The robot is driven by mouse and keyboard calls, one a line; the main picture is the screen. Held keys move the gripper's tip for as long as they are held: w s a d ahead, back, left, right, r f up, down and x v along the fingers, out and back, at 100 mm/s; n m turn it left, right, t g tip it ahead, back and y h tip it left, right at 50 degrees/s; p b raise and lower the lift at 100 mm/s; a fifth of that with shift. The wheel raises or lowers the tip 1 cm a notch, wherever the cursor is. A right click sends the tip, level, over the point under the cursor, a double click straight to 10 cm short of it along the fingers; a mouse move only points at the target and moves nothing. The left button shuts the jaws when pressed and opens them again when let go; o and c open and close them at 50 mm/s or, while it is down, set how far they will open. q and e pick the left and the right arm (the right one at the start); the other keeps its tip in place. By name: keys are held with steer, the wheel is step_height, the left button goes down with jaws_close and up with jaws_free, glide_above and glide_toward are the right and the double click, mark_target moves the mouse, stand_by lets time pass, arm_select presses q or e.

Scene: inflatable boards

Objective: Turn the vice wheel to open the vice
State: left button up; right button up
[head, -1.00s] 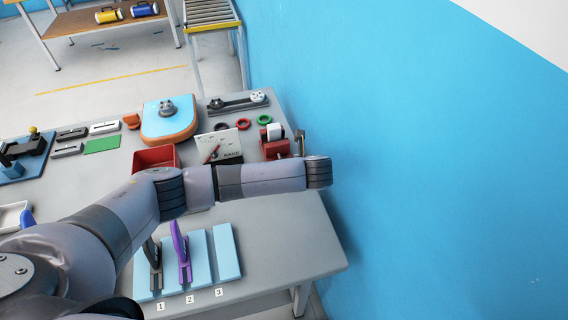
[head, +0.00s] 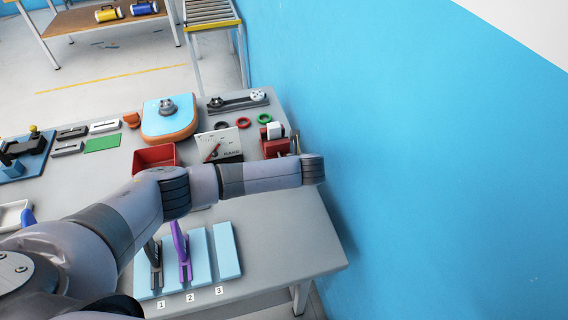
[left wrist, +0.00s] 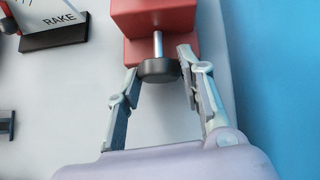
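The red vice (head: 275,147) stands at the far right of the bench near the blue wall, with a white block (head: 274,130) in its top. In the left wrist view the red vice body (left wrist: 155,20) is at the top, and a metal shaft runs from it to the black vice wheel (left wrist: 159,70). My left gripper (left wrist: 160,72) has its two fingers on either side of the wheel. A narrow gap shows at the right finger; contact at the left finger cannot be told. In the head view my arm hides the wheel. My right gripper is not in view.
A gauge panel marked RAKE (head: 220,146) stands just left of the vice, with a red bin (head: 155,157) further left. Green and red rings (head: 264,118) lie behind. The blue wall (head: 430,180) is close on the right.

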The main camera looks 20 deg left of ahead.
arm_select(q)
steer(key=c, duration=0.6)
steer(key=shift+a+r+t+h+p, duration=0.15)
steer(key=shift+t+h+p, duration=0.2)
steer(key=shift+p, duration=0.35)
steer(key=shift+s+a+n+t+h+p, duration=0.15)
steer(key=shift+n+t+h+p, duration=0.1)
steer(key=shift+n+h+p, duration=0.25)
steer(key=shift+f+n+t+h, duration=0.2)
steer(key=shift+n+t+h, duration=0.3)
steer(key=shift+h, duration=0.15)
steer(key=shift+n+t+h, duration=0.4)
steer(key=shift+t+h, duration=0.2)
steer(key=shift+h, duration=0.1)
